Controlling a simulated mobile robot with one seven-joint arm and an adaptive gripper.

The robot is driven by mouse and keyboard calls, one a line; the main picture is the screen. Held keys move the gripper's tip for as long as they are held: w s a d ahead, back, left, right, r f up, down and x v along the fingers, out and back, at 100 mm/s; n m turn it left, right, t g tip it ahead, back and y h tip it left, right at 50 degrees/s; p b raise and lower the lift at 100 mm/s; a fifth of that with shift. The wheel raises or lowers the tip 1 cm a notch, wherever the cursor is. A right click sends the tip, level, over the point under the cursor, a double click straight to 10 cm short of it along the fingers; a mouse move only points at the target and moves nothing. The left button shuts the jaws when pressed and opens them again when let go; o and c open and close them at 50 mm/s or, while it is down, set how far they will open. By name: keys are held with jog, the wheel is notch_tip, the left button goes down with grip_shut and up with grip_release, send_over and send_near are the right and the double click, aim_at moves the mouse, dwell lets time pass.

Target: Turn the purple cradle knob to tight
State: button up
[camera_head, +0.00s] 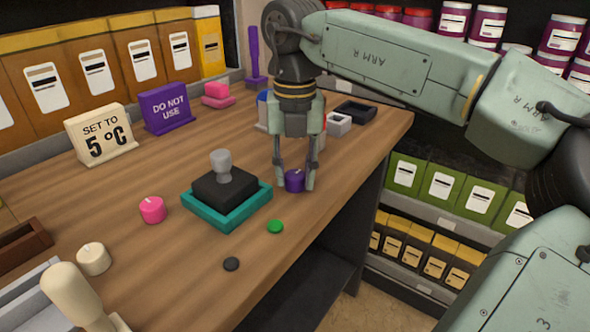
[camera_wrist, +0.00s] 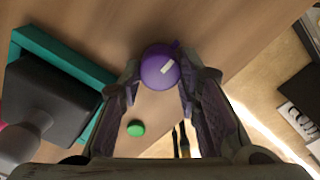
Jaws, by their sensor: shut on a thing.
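The purple cradle knob (camera_head: 294,181) sits on the wooden table, right of the teal-based cradle. In the wrist view the purple knob (camera_wrist: 160,70) has a white mark on its top, running at a slant. My gripper (camera_head: 295,186) points straight down with its two fingers on either side of the knob, shut on it. In the wrist view the fingers (camera_wrist: 159,84) flank the knob. The cradle (camera_head: 226,194) has a teal tray, a dark block and a grey handle on top. No tight label is readable.
A green button (camera_head: 275,226) and a black button (camera_head: 231,264) lie in front. A pink knob (camera_head: 152,209) and a cream knob (camera_head: 93,258) stand left. A purple "DO NOT USE" sign (camera_head: 168,107) and a "SET TO 5 °C" sign (camera_head: 100,135) stand behind. The table edge is close right of my gripper.

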aim_at(295, 175)
jog(key=o, duration=1.1)
jog(key=shift+o, duration=0.2)
jog(key=shift+r, duration=3.8)
